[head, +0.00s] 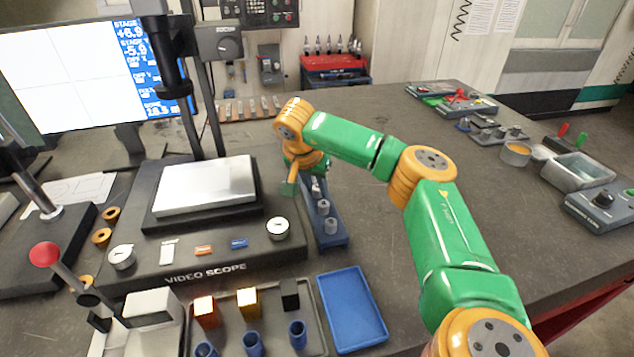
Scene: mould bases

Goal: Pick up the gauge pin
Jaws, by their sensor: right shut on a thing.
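A blue rack (338,240) on the dark bench, right of the video scope, bears a row of small grey metal gauge pins (323,207). My right arm, green and orange, reaches over from the lower right. Its gripper (290,187) is at the far left end of the rack, pointing down. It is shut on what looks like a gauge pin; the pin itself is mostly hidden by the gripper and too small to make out. My left gripper is out of view.
The video scope (235,253) with its bright stage plate (207,186) stands close left of the gripper. A blue tray (352,309) lies empty in front, beside a grey tray (270,340) of blocks and blue cups. The bench right of my arm has open room.

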